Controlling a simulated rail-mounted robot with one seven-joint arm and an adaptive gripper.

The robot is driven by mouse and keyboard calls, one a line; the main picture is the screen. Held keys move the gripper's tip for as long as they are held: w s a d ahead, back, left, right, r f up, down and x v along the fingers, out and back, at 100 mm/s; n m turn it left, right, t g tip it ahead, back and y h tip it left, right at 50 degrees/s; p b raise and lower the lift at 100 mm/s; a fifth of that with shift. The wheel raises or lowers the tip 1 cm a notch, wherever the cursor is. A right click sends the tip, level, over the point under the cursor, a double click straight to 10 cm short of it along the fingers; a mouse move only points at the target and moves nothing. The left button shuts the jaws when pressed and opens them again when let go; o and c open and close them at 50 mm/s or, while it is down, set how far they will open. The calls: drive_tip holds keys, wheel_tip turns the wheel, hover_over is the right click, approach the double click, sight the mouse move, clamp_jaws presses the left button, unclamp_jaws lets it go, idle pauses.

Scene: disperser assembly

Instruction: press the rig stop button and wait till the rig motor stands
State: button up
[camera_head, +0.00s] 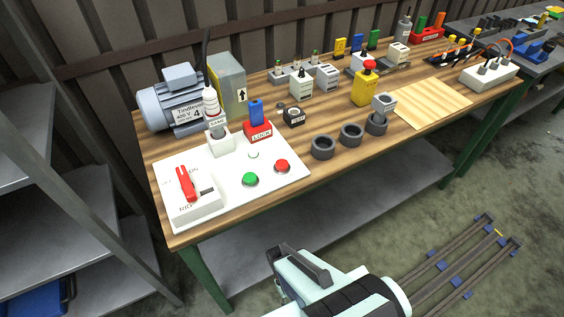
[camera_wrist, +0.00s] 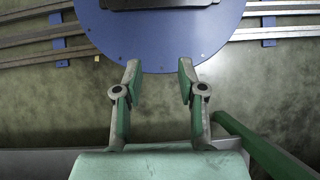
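The white rig panel (camera_head: 225,200) lies at the front left of the wooden bench. A red button (camera_head: 282,166) sits near its right edge, and a green button (camera_head: 250,179) is to the left of it. The grey motor (camera_head: 175,105) stands at the back left; I cannot tell from one picture whether it turns. My gripper (camera_wrist: 158,72) is open in the wrist view, with nothing between its fingers. It is above the floor and a blue disc, away from the panel. Its fingers cannot be made out clearly in the head view.
A red lever switch (camera_head: 186,184) is at the panel's left end. A red lock block (camera_head: 257,131) with a blue top and a white cable holder (camera_head: 220,143) stand behind the buttons. Dark rings (camera_head: 323,147) are to the right. A grey shelf (camera_head: 60,225) stands left of the bench.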

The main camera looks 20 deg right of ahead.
clamp_jaws()
idle(1.3)
